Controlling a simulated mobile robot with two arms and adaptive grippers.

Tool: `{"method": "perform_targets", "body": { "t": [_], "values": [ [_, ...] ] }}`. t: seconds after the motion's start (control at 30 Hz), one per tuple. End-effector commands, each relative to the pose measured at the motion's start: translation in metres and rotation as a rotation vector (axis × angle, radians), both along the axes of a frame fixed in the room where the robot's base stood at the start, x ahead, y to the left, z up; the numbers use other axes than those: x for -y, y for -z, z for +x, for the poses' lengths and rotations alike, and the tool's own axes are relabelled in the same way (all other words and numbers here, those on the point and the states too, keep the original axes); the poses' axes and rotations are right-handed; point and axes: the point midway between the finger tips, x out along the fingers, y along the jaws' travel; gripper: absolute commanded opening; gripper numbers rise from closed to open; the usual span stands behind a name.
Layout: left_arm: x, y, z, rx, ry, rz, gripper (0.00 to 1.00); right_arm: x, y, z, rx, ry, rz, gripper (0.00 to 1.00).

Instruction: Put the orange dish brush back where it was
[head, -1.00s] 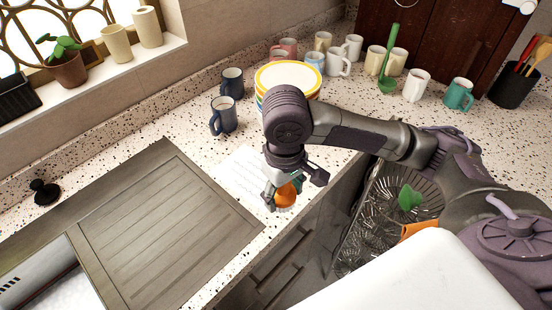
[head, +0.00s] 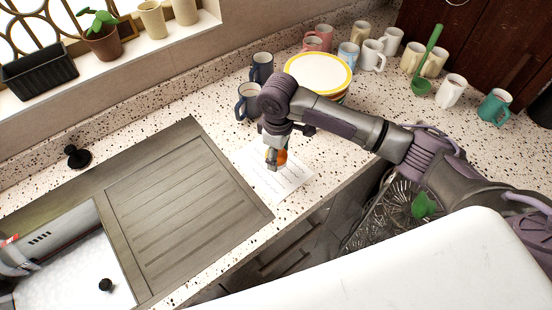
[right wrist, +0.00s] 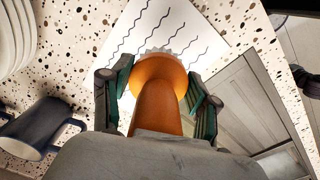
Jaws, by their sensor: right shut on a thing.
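The orange dish brush (head: 283,157) is held in my right gripper (head: 275,162), over a white sheet with wavy lines (head: 297,180) on the counter. In the right wrist view the brush (right wrist: 158,95) sits between the two fingers, its pale bristle edge towards the sheet (right wrist: 195,35). The gripper (right wrist: 160,95) is shut on it. I cannot tell whether the bristles touch the sheet. The gripper partly hides the brush in the head view.
Blue mugs (head: 247,103) and a stack of plates (head: 318,72) stand just behind the gripper. More mugs (head: 373,54) and a green ladle (head: 428,60) are at the back right. A drainboard (head: 185,210) and sink lie left; a glass rack (head: 385,215) is right.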

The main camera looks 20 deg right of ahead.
Motion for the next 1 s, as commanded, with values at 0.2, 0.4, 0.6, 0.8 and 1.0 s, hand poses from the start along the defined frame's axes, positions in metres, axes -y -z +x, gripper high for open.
{"method": "perform_targets", "body": {
  "t": [0.2,0.4,0.6,0.8,1.0],
  "values": [
    [0.002,-0.006,0.005,0.008,0.001,-0.003,0.4,-0.003,0.012,0.009,-0.003,0.001,0.0,0.25],
    [0.004,-0.016,0.005,0.008,0.002,-0.005,0.4,-0.003,0.04,0.008,-0.002,0.0,-0.001,0.25],
    [0.006,-0.015,0.005,0.008,0.003,-0.008,0.4,-0.003,0.046,0.009,0.001,-0.001,-0.001,0.25],
    [0.006,-0.015,0.005,0.008,0.003,-0.008,0.4,-0.003,0.048,0.009,0.0,0.0,0.0,0.25],
    [0.005,-0.015,0.005,0.008,0.003,-0.007,0.4,-0.003,0.049,0.009,0.001,0.0,-0.001,0.85]
  ]
}}
